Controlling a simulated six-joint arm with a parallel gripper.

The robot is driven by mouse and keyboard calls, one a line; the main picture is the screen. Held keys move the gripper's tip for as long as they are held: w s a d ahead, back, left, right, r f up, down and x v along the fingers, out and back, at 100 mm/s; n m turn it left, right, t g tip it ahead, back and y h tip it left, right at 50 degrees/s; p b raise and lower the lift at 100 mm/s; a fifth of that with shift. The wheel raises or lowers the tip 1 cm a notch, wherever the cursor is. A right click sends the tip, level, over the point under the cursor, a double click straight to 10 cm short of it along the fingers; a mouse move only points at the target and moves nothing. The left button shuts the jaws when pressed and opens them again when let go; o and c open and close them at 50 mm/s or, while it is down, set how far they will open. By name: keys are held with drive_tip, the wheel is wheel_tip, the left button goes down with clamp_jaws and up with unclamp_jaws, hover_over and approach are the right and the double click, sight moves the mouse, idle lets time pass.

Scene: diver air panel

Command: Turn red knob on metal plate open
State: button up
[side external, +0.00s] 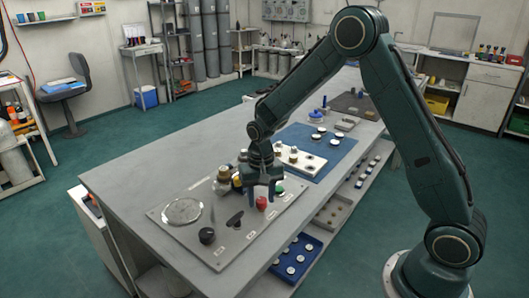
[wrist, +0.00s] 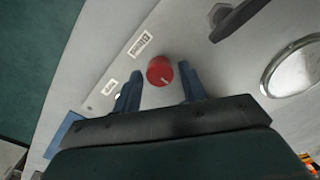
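The red knob (side external: 262,203) stands on the grey metal plate (side external: 180,234) near its front edge. In the wrist view the red knob (wrist: 160,71) is round, with a small pale pointer mark at its lower right. My gripper (side external: 262,193) is over the plate, pointing down, close to the knob. In the wrist view my gripper (wrist: 159,70) is open, with one blue finger on each side of the knob and a visible gap at each side. The fingers hold nothing. I cannot tell whether the fingertips are level with the knob or above it.
A blue mat (side external: 345,153) with small parts lies farther back. The left table area is clear.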

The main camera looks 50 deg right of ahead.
drive_tip(key=c, duration=0.7)
drive_tip(key=shift+n, duration=0.5)
drive_tip(key=n, duration=0.2)
drive_tip(key=shift+n, duration=0.4)
drive_tip(key=n, duration=0.8)
drive_tip(key=shift+n, duration=2.2)
drive_tip(key=shift+r, duration=0.1)
